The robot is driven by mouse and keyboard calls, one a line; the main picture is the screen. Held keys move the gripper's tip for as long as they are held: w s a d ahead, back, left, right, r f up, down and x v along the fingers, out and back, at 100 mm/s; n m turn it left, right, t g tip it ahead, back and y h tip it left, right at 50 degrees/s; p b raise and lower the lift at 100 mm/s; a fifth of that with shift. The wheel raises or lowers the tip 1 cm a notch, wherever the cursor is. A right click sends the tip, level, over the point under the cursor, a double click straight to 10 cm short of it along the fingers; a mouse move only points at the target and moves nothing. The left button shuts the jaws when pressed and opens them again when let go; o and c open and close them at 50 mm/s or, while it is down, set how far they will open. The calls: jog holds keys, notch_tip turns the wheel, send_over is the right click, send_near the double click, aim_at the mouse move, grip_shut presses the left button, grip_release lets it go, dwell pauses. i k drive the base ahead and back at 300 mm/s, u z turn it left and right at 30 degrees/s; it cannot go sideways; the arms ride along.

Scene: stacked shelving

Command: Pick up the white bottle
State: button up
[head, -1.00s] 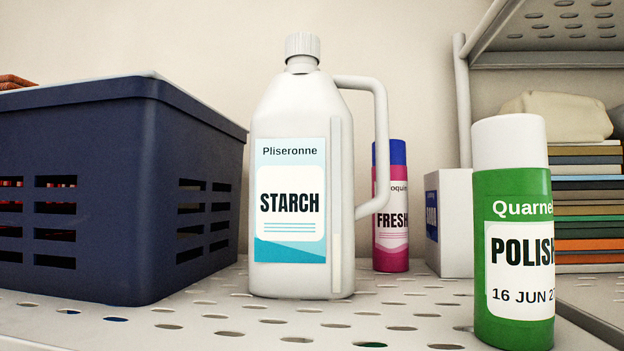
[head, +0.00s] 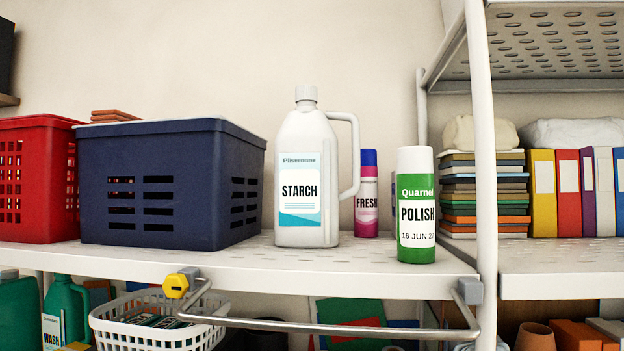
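The white bottle (head: 307,222) stands upright on the perforated white shelf (head: 330,266). It has a white cap, a handle on its right side and a light blue label reading STARCH. Its front is unobstructed. My gripper is not in view in the head view, so its state and distance from the bottle do not show.
A navy basket (head: 160,190) stands left of the bottle, beside a red basket (head: 38,180). A pink can (head: 366,205) and a green POLISH can (head: 416,215) stand to the right. A shelf post (head: 485,150) rises farther right. A metal rail (head: 330,323) runs below the shelf's front edge.

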aim_at(307, 197)
jog(key=u, duration=0.05)
jog(key=k, duration=0.25)
jog(key=u, duration=0.95)
jog(key=i, duration=0.95)
jog(key=z, duration=1.8)
